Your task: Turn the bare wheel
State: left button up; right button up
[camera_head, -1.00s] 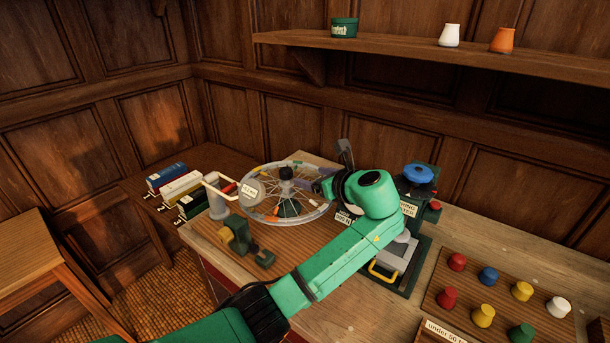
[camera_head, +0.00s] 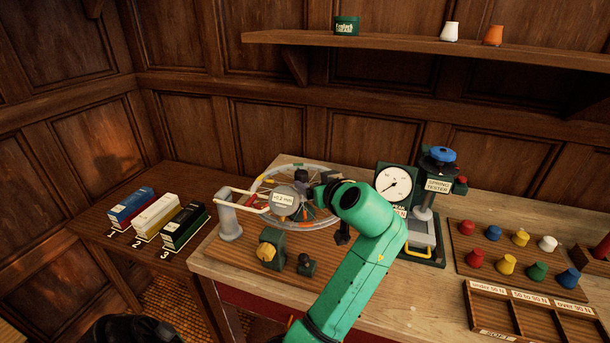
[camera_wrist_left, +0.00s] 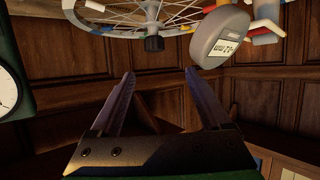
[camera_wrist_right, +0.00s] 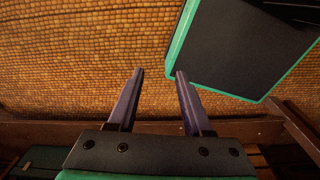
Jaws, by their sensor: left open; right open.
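The bare wheel (camera_head: 262,180) is a tyreless spoked rim with coloured marks, lying roughly flat above the bench. A grey round gauge (camera_head: 285,200) reading about 0.2 mm sits at its near left side. My left gripper (camera_head: 320,190) is by the wheel's right part, and the arm hides some of the rim. In the left wrist view its fingers (camera_wrist_left: 160,78) are apart and empty, with the wheel (camera_wrist_left: 115,28), its dark hub (camera_wrist_left: 153,43) and the gauge (camera_wrist_left: 222,42) beyond. Contact is not visible. My right gripper (camera_wrist_right: 160,76) is open and empty, above the woven floor.
A spring tester (camera_head: 438,187) with a white dial (camera_head: 394,184) stands right of the wheel. Coloured knobs lie on a board (camera_head: 470,240), with a sorting tray (camera_head: 490,314) in front. A shelf (camera_head: 400,45) runs above.

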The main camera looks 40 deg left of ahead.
aim_at(301, 173)
pick_arm(q)
jog(key=p+x, duration=0.1)
jog(key=x, duration=0.3)
jog(key=p+x, duration=0.1)
jog(key=x, duration=0.3)
jog(key=p+x, duration=0.1)
jog(key=x, duration=0.4)
jog(key=shift+w+p, duration=0.3)
jog(key=shift+w, duration=0.05)
jog(key=shift+w+a+f, duration=0.15)
jog(key=shift+w+f, duration=0.2)
jog(key=shift+w, duration=0.05)
pick_arm(e)
jog(key=r, duration=0.1)
jog(key=w+r, duration=0.1)
jog(key=w+d+r, duration=0.1)
jog(key=shift+w+r, duration=0.15)
jog(key=shift+r, duration=0.25)
pick_arm(q)
grip_shut()
pick_arm(e)
jog(key=shift+w+d, duration=0.1)
jog(key=shift+d, duration=0.15)
